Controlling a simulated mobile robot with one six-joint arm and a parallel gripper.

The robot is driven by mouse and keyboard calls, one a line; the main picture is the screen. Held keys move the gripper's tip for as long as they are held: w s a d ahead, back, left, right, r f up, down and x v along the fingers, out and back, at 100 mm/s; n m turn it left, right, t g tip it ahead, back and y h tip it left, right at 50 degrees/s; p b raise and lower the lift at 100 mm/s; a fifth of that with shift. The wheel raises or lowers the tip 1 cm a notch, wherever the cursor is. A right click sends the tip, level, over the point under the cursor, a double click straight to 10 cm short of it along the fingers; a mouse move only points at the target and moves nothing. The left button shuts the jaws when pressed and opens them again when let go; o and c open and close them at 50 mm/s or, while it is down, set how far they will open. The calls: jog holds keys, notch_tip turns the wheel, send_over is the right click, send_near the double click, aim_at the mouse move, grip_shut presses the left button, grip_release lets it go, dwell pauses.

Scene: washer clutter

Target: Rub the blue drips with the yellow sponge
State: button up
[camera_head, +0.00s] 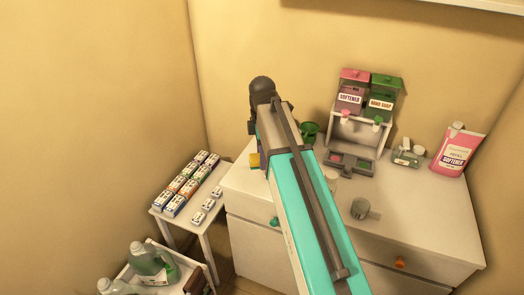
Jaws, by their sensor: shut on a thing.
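A small part of the yellow sponge (254,161) shows at the left edge of my arm, over the back left of the white cabinet top. My gripper (256,151) is mostly hidden behind my own turquoise arm. It is shut on the sponge, as far as the small visible part shows. I cannot tell whether the sponge touches the surface. I see no blue drips in this view; my arm covers part of the cabinet top (415,215).
A dispenser stand (374,130) holds pink and green dispensers above a grey tray (350,163). A side table (190,222) with several small boxes stands left.

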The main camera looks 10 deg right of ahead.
jog(key=m, duration=0.2)
jog(key=f+m, duration=0.2)
jog(key=m, duration=0.1)
jog(key=shift+s+a+m, duration=0.1)
jog(key=shift+s+m, duration=0.2)
jog(key=m, duration=0.5)
jog(key=shift+f+m, duration=0.35)
jog(key=shift+m, duration=0.05)
jog(key=shift+a, duration=0.15)
